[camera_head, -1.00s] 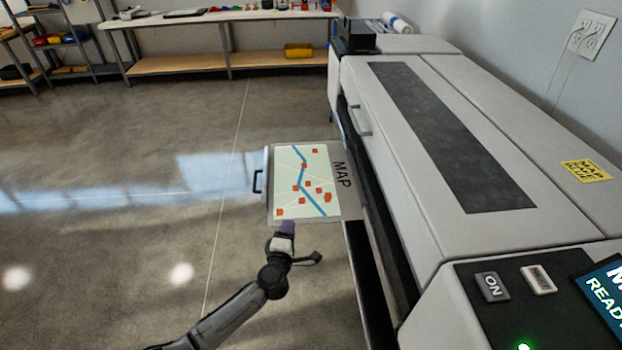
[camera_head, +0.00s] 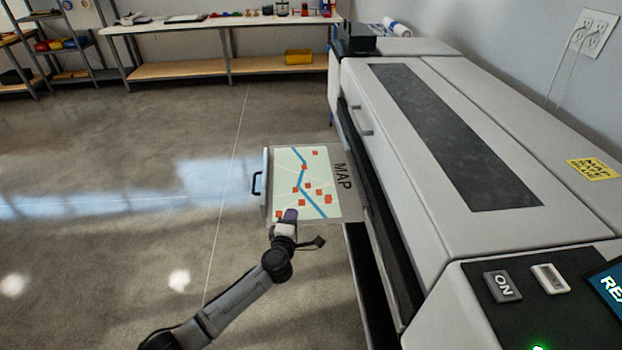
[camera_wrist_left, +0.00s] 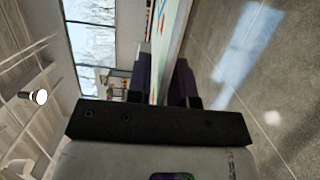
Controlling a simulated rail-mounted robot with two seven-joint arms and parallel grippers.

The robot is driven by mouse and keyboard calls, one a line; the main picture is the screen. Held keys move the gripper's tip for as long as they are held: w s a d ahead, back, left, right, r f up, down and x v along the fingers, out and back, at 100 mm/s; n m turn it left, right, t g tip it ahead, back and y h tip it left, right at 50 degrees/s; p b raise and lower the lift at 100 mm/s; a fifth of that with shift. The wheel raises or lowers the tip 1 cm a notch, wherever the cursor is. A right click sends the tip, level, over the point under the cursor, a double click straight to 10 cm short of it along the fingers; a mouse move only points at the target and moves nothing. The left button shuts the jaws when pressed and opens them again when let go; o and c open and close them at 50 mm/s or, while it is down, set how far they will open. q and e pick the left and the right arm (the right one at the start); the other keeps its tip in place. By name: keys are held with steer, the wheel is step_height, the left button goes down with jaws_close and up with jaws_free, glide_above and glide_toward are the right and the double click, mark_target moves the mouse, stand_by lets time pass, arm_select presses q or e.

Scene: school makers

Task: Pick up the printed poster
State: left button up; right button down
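The printed poster (camera_head: 307,182), a pale green map with a blue line and red squares, lies flat on a grey tray marked MAP (camera_head: 343,177) at the printer's left side. My left gripper (camera_head: 290,214) is at the poster's near edge, with one purple finger showing over the sheet. In the left wrist view the poster (camera_wrist_left: 166,35) is seen almost edge-on, running between the two fingers of my left gripper (camera_wrist_left: 162,85). The fingers look apart, one on each side of it. My right gripper is in neither view.
The large grey printer (camera_head: 450,130) fills the right side, with an ON button (camera_head: 502,286) and a green light at its near end. The tray has a dark handle (camera_head: 257,184) on its left. Open floor lies to the left; a workbench (camera_head: 220,25) stands at the back.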

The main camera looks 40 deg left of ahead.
arm_select(q)
jaws_close()
